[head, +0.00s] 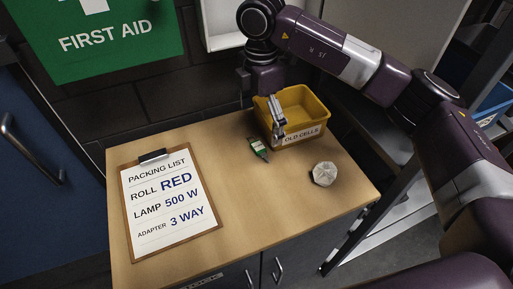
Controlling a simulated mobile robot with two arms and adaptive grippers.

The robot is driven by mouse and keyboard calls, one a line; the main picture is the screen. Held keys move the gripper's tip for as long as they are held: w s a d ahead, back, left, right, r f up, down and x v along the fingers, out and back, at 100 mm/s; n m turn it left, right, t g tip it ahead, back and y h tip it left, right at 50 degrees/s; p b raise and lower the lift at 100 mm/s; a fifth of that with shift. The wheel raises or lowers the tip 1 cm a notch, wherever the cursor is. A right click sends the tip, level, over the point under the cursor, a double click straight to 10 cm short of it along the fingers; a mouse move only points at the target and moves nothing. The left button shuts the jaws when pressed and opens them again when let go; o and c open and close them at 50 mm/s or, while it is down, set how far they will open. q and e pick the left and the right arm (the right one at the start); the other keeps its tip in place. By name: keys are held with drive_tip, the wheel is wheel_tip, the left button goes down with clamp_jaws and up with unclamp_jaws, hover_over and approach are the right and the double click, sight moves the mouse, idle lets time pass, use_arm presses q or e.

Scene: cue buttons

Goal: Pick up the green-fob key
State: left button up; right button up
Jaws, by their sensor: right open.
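The green-fob key (258,148) lies on the wooden cabinet top, just left of the yellow bin. Its green fob is toward the front right and its thin end points back left. My right gripper (278,134) is open and points down in front of the yellow bin's left part, to the right of the key and apart from it in the picture. Its height above the top is hard to tell. My left gripper is not in view.
A yellow bin (316,108) labelled OLD CELLS stands at the back right. A pale, faceted round object (324,174) sits in front of it. A packing list clipboard (134,223) lies at left. The cabinet top's (265,205) middle front is clear.

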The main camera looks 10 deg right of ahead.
sight(259, 147)
drive_tip(key=shift+w+f, duration=0.4)
drive_tip(key=shift+f, duration=0.2)
drive_tip(key=shift+w+f, duration=0.2)
drive_tip(key=shift+f, duration=0.45)
drive_tip(key=shift+s+f+p, duration=0.35)
drive_tip(key=shift+f+p, duration=0.2)
drive_tip(key=shift+f, duration=0.15)
wheel_tip(259, 147, down, 5)
drive_tip(key=shift+w+r+p, duration=0.1)
drive_tip(key=shift+w+p, duration=0.05)
drive_tip(key=shift+p, duration=0.75)
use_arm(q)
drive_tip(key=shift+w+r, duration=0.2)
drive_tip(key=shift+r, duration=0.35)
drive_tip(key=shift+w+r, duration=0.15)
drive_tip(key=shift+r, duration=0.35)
